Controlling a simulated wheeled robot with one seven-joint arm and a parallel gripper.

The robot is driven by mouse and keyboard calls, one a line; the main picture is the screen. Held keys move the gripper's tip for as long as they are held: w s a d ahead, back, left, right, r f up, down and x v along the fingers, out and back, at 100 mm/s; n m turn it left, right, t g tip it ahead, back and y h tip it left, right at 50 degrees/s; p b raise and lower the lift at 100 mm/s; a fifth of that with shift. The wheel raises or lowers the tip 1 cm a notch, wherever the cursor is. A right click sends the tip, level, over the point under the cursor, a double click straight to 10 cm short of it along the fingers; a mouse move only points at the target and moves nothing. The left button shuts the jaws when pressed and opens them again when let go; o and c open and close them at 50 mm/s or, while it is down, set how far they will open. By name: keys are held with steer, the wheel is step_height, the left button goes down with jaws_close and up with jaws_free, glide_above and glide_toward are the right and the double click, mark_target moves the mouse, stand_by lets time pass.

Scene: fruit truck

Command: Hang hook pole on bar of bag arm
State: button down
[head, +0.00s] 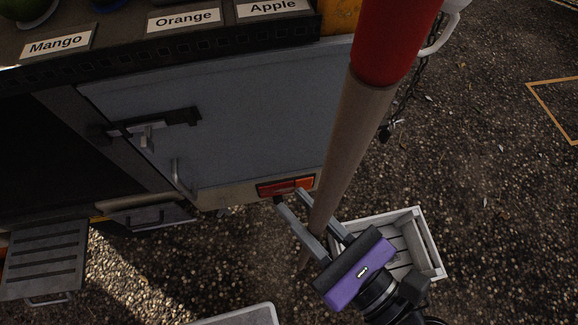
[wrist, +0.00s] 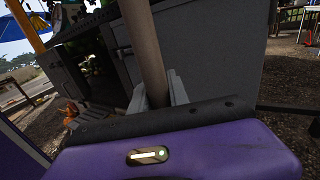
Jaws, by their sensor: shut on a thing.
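The hook pole (head: 352,140) is a long wooden shaft with a red section (head: 396,35) at its upper part. It slants up through the head view and leaves the top edge, so its hook end is out of view. My gripper (head: 292,197) is shut on the wooden shaft, low on the pole. In the wrist view the shaft (wrist: 146,45) rises between the two grey fingers of my gripper (wrist: 157,92). A white curved bar (head: 440,35) with a chain shows at the top right; I cannot tell if it belongs to the bag arm.
The grey truck side (head: 240,120) with a latch stands left of the pole. Fruit labels, such as Orange (head: 184,18), line the shelf above. A white slatted crate (head: 428,240) lies on the gravel behind my gripper. Open gravel (head: 490,190) is on the right.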

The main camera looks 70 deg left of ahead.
steer(key=w+f+b, duration=0.2)
steer(key=w, duration=0.7)
steer(key=shift+d+f+b, duration=0.2)
steer(key=shift+b, duration=0.15)
stand_by(0.7)
steer(key=shift+w, duration=0.1)
steer(key=c, duration=1.2)
jaws_free()
steer(key=shift+o, duration=0.2)
steer(key=shift+f, duration=0.1)
